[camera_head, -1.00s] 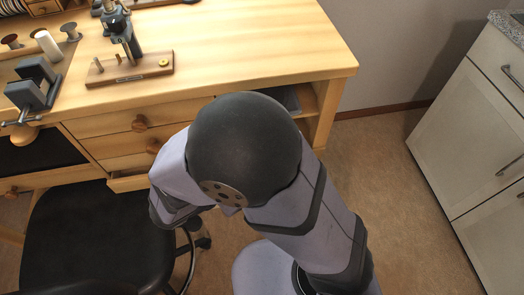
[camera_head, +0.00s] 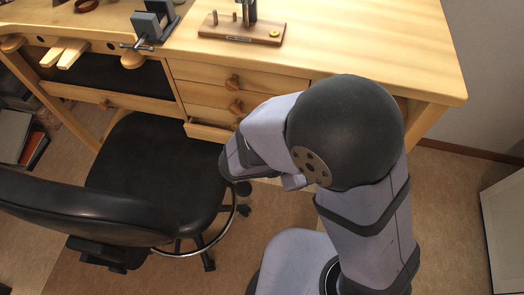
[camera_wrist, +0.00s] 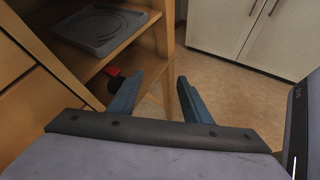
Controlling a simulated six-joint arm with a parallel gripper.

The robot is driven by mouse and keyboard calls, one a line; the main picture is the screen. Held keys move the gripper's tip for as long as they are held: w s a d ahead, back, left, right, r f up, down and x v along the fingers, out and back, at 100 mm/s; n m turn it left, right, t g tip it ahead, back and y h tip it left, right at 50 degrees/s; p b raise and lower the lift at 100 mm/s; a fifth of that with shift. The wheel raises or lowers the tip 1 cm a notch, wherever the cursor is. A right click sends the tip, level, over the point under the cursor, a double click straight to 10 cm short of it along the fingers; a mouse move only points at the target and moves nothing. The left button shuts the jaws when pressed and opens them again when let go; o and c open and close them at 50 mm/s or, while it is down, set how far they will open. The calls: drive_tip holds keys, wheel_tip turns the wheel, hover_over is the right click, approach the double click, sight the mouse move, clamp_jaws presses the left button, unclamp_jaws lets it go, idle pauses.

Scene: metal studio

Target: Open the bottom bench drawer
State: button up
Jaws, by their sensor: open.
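The wooden bench has a stack of drawers in the head view. The top drawer (camera_head: 205,74) and the middle drawer (camera_head: 200,95) look shut, each with a round wooden knob. The bottom drawer (camera_head: 208,133) stands partly out, with a pale strip of its inside showing; my arm hides its right part and its knob. My gripper (camera_wrist: 173,72) is open and empty in the wrist view, its two blue fingers apart in front of the bench's open shelves. The gripper is hidden behind my arm in the head view. Wooden fronts fill the wrist view's left edge.
A black swivel chair (camera_head: 155,165) stands close to the drawers on the left. Open shelves (camera_wrist: 140,45) hold a grey tray (camera_wrist: 98,28) and a small red item (camera_wrist: 112,71). A white cabinet (camera_wrist: 215,25) stands beyond. Bare floor lies between.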

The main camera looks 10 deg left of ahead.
drive_tip(key=s+a+f+n+t+y+b, duration=0.25)
drive_tip(key=a+f+n+t+b, duration=0.2)
drive_tip(key=a, duration=0.35)
drive_tip(key=s+a+f+n+t+y+b, duration=0.25)
drive_tip(key=a+f+n+y, duration=0.2)
drive_tip(key=a, duration=0.45)
drive_tip(key=s+a+f+n+t+y+b, duration=0.25)
drive_tip(key=a+n+t+b, duration=0.2)
drive_tip(key=a, duration=0.35)
drive_tip(key=w, duration=0.8)
drive_tip(key=shift+d+f, duration=0.15)
drive_tip(key=shift+f, duration=0.05)
drive_tip(key=shift+g+y, duration=0.25)
drive_tip(key=shift+c, duration=0.2)
